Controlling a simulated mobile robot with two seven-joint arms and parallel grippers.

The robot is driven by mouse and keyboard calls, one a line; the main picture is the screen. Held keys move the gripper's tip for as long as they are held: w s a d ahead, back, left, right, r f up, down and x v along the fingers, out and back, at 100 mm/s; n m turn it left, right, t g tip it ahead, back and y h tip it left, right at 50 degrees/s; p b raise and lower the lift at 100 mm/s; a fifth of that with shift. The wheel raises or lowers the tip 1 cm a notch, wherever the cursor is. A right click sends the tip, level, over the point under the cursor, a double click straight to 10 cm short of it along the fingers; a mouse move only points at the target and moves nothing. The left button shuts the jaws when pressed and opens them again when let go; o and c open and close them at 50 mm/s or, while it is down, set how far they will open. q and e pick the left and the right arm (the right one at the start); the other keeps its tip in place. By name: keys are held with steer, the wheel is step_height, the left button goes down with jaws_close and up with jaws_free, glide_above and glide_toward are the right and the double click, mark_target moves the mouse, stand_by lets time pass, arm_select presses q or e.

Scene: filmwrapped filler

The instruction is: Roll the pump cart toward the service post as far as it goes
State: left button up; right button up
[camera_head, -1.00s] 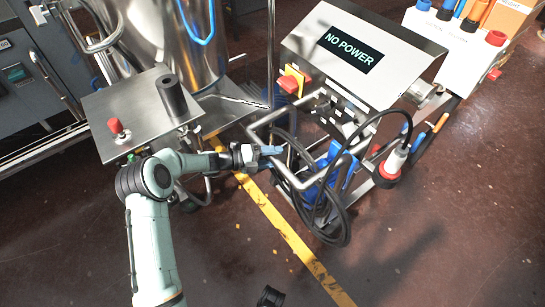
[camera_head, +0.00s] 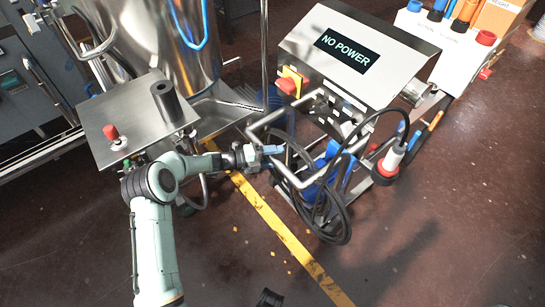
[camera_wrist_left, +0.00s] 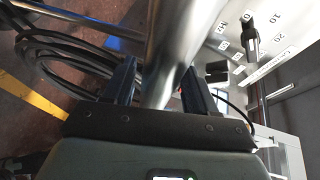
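The pump cart (camera_head: 309,40) is a steel unit with a sloped housing and a dark display reading "NO POWER". A bent steel tube handle (camera_head: 284,175) sticks out at its near side. My left gripper (camera_head: 265,151) is at the left part of this handle. In the left wrist view my left fingers (camera_wrist_left: 158,88) lie on both sides of the steel tube (camera_wrist_left: 168,45) and appear closed on it. A white panel with coloured connectors (camera_head: 446,44), apparently the service post, stands beyond the cart at upper right.
A steel control box (camera_head: 130,100) with a red button and a shiny vessel (camera_head: 158,35) stand left of the cart. Black cable loops (camera_head: 330,228) hang by the handle. A yellow floor line (camera_head: 275,222) runs past the cart. The lower-right floor is clear.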

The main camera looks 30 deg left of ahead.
arm_select(q)
steer(key=shift+a, duration=0.1)
steer(key=p+v, duration=0.2)
steer(key=v, duration=1.1)
arm_select(e)
steer(key=shift+s+a+r+g, duration=0.2)
steer(key=shift+s+a+r, duration=0.05)
steer(key=shift+s+r, duration=0.35)
steer(key=shift+s+a+r+g, duration=0.2)
steer(key=shift+s+a+r, duration=0.05)
steer(key=shift+s+r, duration=0.35)
arm_select(q)
steer(key=shift+s+a+r, duration=0.1)
steer(key=shift+r, duration=0.05)
